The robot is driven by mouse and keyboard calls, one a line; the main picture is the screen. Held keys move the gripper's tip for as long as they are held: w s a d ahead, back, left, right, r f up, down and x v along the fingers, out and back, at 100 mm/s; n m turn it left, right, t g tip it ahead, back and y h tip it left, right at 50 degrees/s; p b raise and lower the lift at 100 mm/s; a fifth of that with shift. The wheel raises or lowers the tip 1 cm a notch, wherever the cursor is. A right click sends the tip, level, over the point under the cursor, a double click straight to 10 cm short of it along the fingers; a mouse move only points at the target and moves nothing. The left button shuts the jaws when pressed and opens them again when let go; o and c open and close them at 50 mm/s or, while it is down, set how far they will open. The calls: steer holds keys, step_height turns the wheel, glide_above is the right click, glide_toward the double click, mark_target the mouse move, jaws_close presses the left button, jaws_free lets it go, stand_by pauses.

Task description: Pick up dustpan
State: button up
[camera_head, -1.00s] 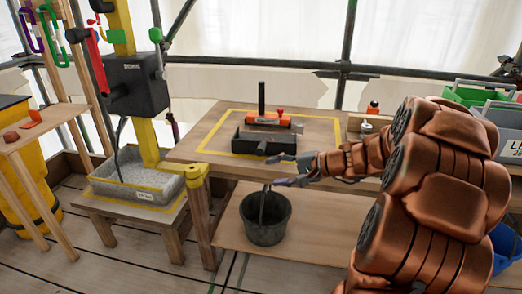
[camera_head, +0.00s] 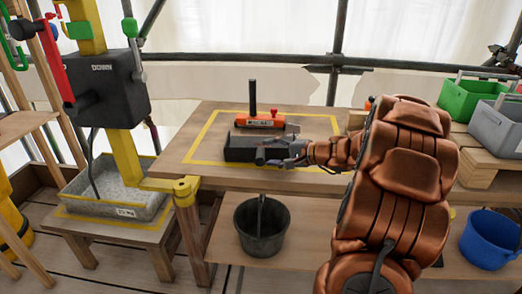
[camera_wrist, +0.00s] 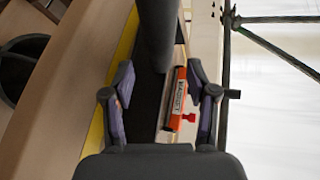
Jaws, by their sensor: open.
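My gripper (camera_head: 282,153) is at the pan's right side, close to the handle. In the wrist view my gripper (camera_wrist: 161,100) is open, one finger on each side of the dark shape. I cannot tell whether it touches.
A black bucket (camera_head: 262,230) sits on the lower shelf. A grey tray (camera_head: 115,197) is at left; green (camera_head: 468,100) and grey bins are at right.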

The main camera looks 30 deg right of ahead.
mark_target(261, 147)
steer(key=x, duration=0.4)
steer(key=shift+a+r, duration=0.1)
steer(key=shift+a, duration=0.15)
steer(key=shift+c, duration=0.4)
jaws_close()
